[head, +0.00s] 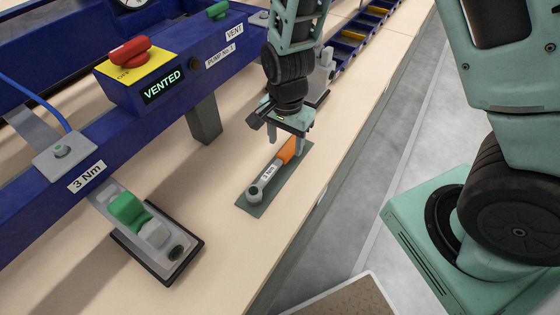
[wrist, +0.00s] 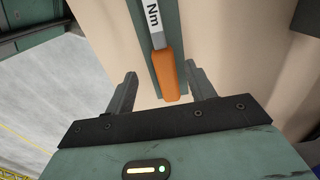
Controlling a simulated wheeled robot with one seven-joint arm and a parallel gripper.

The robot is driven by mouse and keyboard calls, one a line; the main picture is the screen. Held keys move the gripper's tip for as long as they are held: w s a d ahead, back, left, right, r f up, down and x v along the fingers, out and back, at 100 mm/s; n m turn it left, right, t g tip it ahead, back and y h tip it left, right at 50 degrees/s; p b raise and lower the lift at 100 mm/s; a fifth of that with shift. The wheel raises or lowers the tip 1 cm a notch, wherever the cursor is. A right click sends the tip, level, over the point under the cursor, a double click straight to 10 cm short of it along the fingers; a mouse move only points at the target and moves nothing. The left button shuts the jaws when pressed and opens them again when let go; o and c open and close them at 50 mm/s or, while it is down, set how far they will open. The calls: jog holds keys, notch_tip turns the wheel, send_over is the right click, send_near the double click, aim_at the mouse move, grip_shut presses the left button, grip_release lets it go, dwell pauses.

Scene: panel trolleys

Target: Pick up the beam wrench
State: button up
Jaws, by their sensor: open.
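The beam wrench (head: 272,172) lies on a dark grey-green mat (head: 247,203) on the pale bench top. My gripper (head: 285,142) is open above the handle end in the head view, pointing down. In the wrist view, the orange handle (wrist: 166,76) reaches between the two open fingers of my gripper (wrist: 162,88), apart from both. I cannot tell the exact height of the fingers over the handle. The wrench head is out of the wrist view.
A blue frame (head: 45,215) runs along the left, with a red knob on a yellow plate (head: 125,60) and a "VENTED" display. A clamp with a green part (head: 130,210) stands front left. A grey post (head: 204,120) and blue bins (head: 350,45) are behind. The bench edge is right.

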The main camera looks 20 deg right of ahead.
aim_at(285, 151)
jog(key=f, duration=0.5)
jog(key=shift+w+f, duration=0.3)
jog(key=shift+w, duration=0.05)
grip_shut()
